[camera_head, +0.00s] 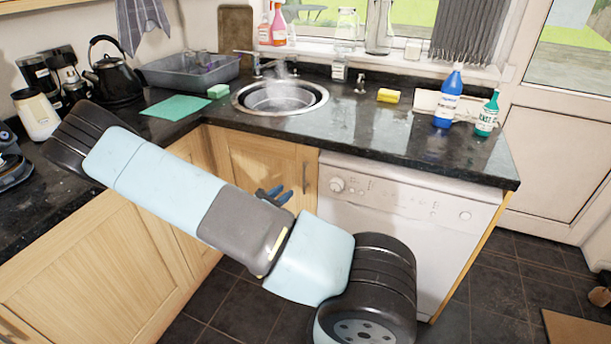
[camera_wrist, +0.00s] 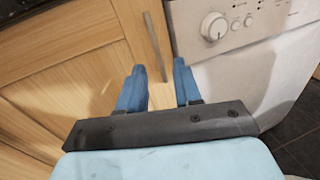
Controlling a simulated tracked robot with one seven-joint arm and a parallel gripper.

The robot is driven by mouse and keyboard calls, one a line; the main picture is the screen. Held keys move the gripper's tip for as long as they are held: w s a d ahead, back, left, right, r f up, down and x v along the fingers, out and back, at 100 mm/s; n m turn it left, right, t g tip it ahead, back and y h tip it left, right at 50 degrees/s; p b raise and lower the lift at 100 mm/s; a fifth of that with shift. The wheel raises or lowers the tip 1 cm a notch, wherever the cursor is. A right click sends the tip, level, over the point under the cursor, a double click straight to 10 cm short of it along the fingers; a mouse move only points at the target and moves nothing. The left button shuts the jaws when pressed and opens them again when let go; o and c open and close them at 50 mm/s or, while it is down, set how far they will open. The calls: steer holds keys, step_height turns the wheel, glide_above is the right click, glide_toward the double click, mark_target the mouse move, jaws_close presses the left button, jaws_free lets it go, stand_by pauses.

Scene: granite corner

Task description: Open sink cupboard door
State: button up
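The sink cupboard door (camera_head: 258,160) is a light wood panel below the round sink (camera_head: 280,97). It looks shut in the head view, and my arm covers its lower part. Its upright metal bar handle (camera_head: 304,178) is near the door's right edge. In the wrist view the door (camera_wrist: 60,50) fills the left side, and the handle (camera_wrist: 157,47) stands just beyond and between the two blue fingertips. My gripper (camera_wrist: 159,66) is open, with nothing between its fingers. In the head view the gripper (camera_head: 274,193) is in front of the door, left of the handle.
A white dishwasher (camera_head: 400,220) with a knob stands right beside the door. The dark granite worktop (camera_head: 340,125) overhangs above. A blue bottle (camera_head: 448,98) and a green bottle (camera_head: 487,115) stand on it. Dark floor tiles (camera_head: 235,310) in front look clear.

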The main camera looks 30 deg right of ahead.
steer(key=f+n+t, duration=0.1)
glide_above(304, 188)
steer(key=shift+w+d+f, duration=0.1)
steer(key=shift+w+d, duration=0.1)
steer(key=shift+w, duration=0.15)
stand_by(0.4)
jaws_close()
stand_by(0.5)
